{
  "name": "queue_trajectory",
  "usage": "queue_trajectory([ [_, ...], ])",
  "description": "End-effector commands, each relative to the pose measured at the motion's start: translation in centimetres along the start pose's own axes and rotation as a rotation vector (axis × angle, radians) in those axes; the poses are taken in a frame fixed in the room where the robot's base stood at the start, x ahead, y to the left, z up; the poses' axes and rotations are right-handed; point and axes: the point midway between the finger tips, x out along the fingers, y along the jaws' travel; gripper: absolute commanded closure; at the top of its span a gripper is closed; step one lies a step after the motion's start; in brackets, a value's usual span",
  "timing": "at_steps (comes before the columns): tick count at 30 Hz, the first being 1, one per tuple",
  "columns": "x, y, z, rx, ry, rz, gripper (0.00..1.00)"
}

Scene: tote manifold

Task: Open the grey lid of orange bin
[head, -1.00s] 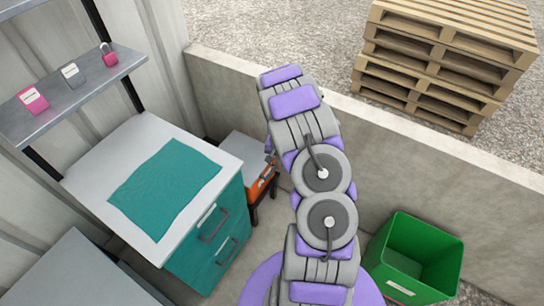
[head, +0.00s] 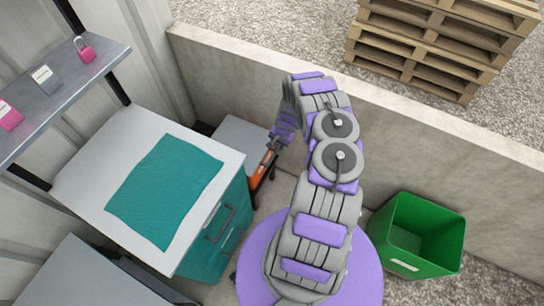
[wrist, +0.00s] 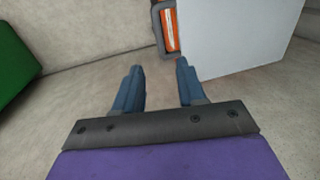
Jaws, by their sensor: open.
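The orange bin (head: 262,167) stands between the teal cabinet and the concrete wall, with its grey lid (head: 238,135) lying flat and closed on top. In the wrist view the grey lid (wrist: 240,35) fills the upper right, and the orange side of the bin (wrist: 170,28) shows at its left edge beside a grey handle-like frame. My gripper (wrist: 157,78) is open and empty, its two blue fingers apart and pointing toward the bin's near side. It does not touch the lid. In the head view the fingers are mostly hidden by my arm near the bin.
A teal cabinet (head: 205,262) with a white top and teal cloth (head: 165,190) stands left of the bin. A low concrete wall (head: 420,145) runs behind. A green open bin (head: 418,235) is at the right. A shelf (head: 50,85) with padlocks hangs at upper left.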

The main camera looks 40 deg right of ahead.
Motion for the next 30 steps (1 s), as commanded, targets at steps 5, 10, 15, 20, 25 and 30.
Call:
queue_trajectory([
  [5, 4.2, 0.0, -0.1, -0.001, -0.002, -0.003, 0.6],
  [10, 7.2, 0.0, 0.1, -0.001, 0.0, -0.001, 0.6],
  [15, 10.0, -0.2, 0.3, -0.003, 0.006, 0.001, 0.6],
  [20, 11.9, -0.1, 0.2, -0.002, 0.005, 0.001, 0.6],
  [25, 13.2, 0.0, -0.2, -0.001, 0.004, -0.001, 0.6],
  [30, 13.4, 0.0, -0.2, -0.001, 0.004, -0.001, 0.6],
])
